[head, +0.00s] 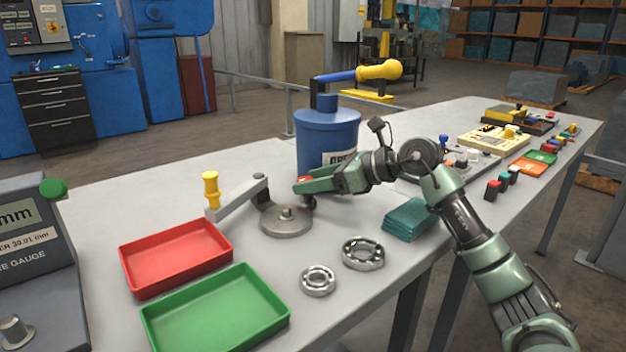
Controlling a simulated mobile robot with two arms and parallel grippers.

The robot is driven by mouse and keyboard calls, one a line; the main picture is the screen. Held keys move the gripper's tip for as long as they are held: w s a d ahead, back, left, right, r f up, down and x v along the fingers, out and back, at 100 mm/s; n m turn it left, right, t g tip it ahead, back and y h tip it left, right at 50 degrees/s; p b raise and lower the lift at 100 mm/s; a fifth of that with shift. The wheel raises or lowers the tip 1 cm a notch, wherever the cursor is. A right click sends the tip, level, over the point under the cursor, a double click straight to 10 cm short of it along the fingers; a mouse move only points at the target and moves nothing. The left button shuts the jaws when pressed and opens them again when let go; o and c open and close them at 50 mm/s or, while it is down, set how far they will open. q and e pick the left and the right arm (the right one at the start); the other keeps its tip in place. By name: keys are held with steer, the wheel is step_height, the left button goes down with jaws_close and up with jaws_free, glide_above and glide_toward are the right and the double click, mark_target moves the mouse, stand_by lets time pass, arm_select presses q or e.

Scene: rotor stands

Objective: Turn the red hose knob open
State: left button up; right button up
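A small red piece, which looks like the red hose knob (304,179), shows at the fingertips of my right gripper (302,186). It sits in front of the blue drum (312,128), and most of it is hidden by the green fingers. A dark part shows just below the fingertips. The fingers reach in from the right and are at the knob; I cannot tell whether they are clamped on it or only around it. My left gripper is not in view.
A crank with a yellow handle (211,190) and round metal base stands left of my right gripper. In front are a red tray (175,256), a green tray (215,312) and two bearing rings (362,253). Teal cloths (408,218) lie below my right arm.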

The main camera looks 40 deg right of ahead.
steer(key=shift+r, duration=0.1)
steer(key=shift+s+d, duration=0.15)
steer(key=shift+s, duration=0.05)
steer(key=b+v, duration=0.1)
steer(key=v, duration=0.5)
steer(key=shift+s+d, duration=0.1)
steer(key=shift+s, duration=0.1)
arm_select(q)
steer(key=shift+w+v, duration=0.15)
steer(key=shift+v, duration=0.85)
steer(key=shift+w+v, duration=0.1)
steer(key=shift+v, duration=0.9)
arm_select(e)
steer(key=shift+s+d+r, duration=0.15)
steer(key=shift+s+r, duration=0.1)
steer(key=shift+s, duration=0.1)
